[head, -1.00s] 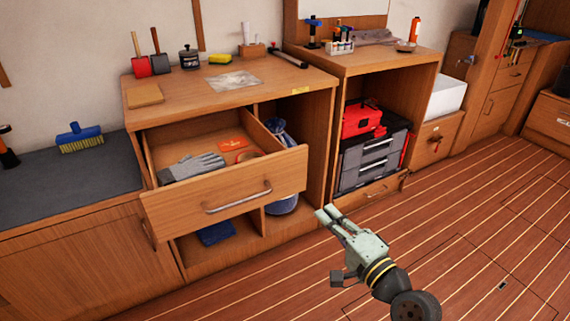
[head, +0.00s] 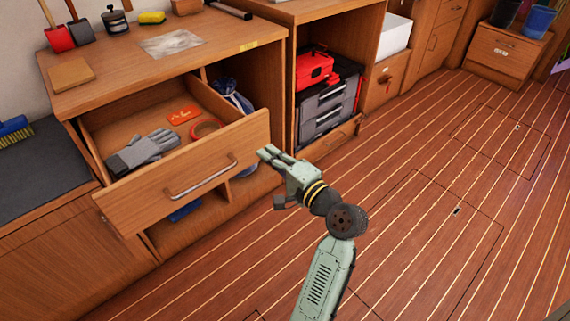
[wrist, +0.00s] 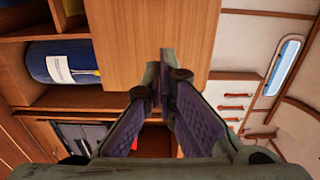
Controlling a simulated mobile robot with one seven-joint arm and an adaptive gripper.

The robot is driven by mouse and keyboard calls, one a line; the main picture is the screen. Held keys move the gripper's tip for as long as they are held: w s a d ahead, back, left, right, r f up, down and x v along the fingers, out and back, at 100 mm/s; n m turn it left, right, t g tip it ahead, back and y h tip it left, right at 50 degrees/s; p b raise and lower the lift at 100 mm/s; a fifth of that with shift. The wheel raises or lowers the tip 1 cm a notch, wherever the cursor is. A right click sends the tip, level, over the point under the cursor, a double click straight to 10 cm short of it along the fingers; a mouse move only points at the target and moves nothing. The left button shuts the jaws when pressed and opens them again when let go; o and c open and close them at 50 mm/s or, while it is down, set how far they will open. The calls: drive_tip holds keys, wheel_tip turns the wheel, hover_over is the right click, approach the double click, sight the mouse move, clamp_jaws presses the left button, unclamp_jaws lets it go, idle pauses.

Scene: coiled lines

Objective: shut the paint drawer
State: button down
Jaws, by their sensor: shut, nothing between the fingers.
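The paint drawer (head: 211,182) is a wooden drawer pulled well out of the workbench in the head view, with a metal bar handle (head: 203,179) on its front. Grey gloves (head: 145,150), an orange flat item (head: 183,116) and a red ring (head: 207,128) lie inside it. My gripper (head: 268,153) is shut and empty at the right end of the drawer front. Whether it touches the drawer I cannot tell. In the wrist view the closed fingertips (wrist: 165,75) lie before a plain wooden panel (wrist: 150,35).
The workbench top (head: 110,72) holds a board, a sheet and small tools. An open shelf to the right holds a red toolbox (head: 313,69) above a grey drawer case (head: 327,108). A blue cylinder (wrist: 62,63) shows in the wrist view. The plank floor (head: 430,200) is clear.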

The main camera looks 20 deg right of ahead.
sight(252, 141)
drive_tip(key=shift+p+x, duration=0.4)
drive_tip(key=shift+x, duration=1.7)
